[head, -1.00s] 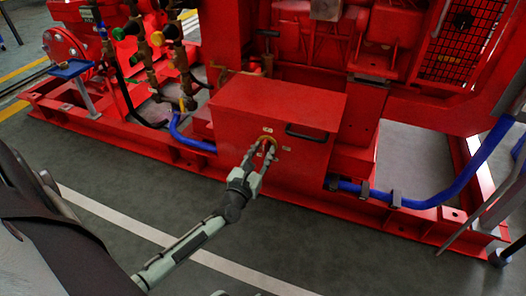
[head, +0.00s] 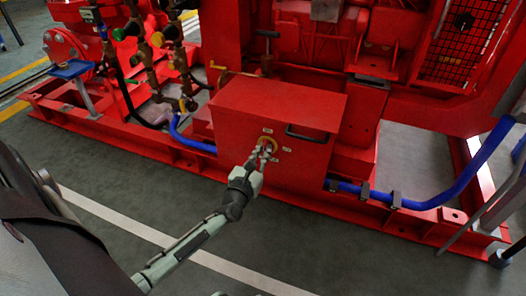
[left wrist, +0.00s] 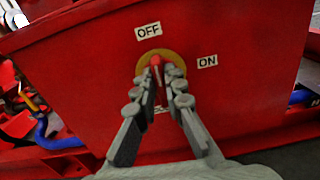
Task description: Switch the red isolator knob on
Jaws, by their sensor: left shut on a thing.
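The red isolator knob (left wrist: 155,61) sits on a round yellow plate (left wrist: 174,58) on the front of a red box (head: 232,125). In the left wrist view an OFF label (left wrist: 149,31) is above the plate and an ON label (left wrist: 207,61) is to its right. The knob's visible part stands roughly upright, towards the OFF side. My left gripper (head: 264,152) reaches the plate from the front, with its fingers shut on the knob. The fingers hide much of the knob. My right gripper is not in view.
The box has a dark handle (head: 307,134) right of the knob. A blue hose (head: 430,201) runs along the red base frame (head: 400,222) at right. Brass valves (head: 172,58) stand at left. The grey floor in front is clear.

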